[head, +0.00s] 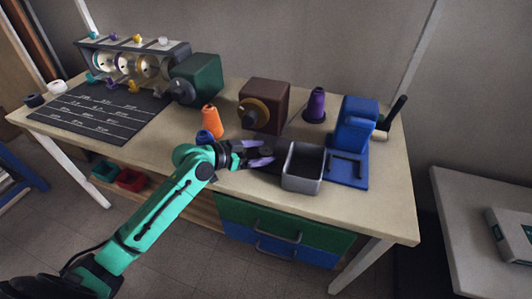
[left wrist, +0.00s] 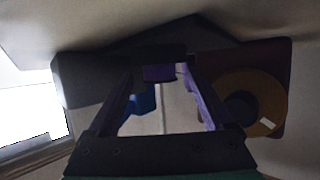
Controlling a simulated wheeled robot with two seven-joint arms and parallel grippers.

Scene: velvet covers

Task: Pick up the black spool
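A small squat black spool (head: 34,100) lies at the far left end of the table, next to a white one, in the head view. My left gripper (head: 265,153) is near the table's front middle, far to the right of that black spool. Its purple fingers are apart and I see nothing held between them. The left wrist view also shows the open fingers (left wrist: 165,98), with no black spool visible between them. My right gripper is not in view.
A grey open bin (head: 303,168) stands just right of the gripper. An orange cone (head: 211,121), a brown box (head: 264,104) with a gold disc, a purple cone (head: 316,104) and a blue machine (head: 355,128) stand nearby. A black marked mat (head: 95,112) covers the left side.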

